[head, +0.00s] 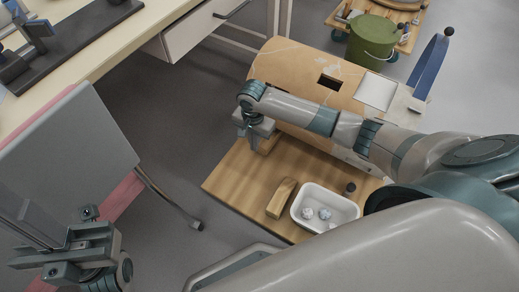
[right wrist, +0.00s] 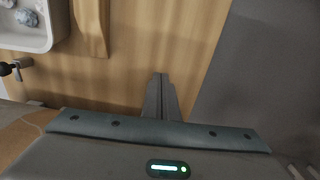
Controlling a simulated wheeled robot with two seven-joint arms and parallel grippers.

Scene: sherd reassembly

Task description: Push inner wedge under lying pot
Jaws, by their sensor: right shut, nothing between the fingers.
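The lying pot (head: 308,62) is a large tan cylinder on its side, with a dark square hole and pale patches. It lies on a wooden board (head: 232,180). My right gripper (head: 248,146) is shut and empty, pointing down close to the pot's left end; its fingers also show in the right wrist view (right wrist: 160,95). A brown wooden piece (head: 268,145) shows beside the fingers at the pot's lower edge, mostly hidden. A loose wooden wedge (head: 281,198) lies on the board, apart from the pot. My left gripper (head: 72,252) is at lower left, away from the board; its jaws are unclear.
A white tray (head: 344,206) with pale lumps stands on the board, right of the loose wedge. A small dark knob (head: 351,187) is near it. A green bucket (head: 372,40) stands behind. A grey panel (head: 68,152) is near my left gripper. The board's left corner is bare.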

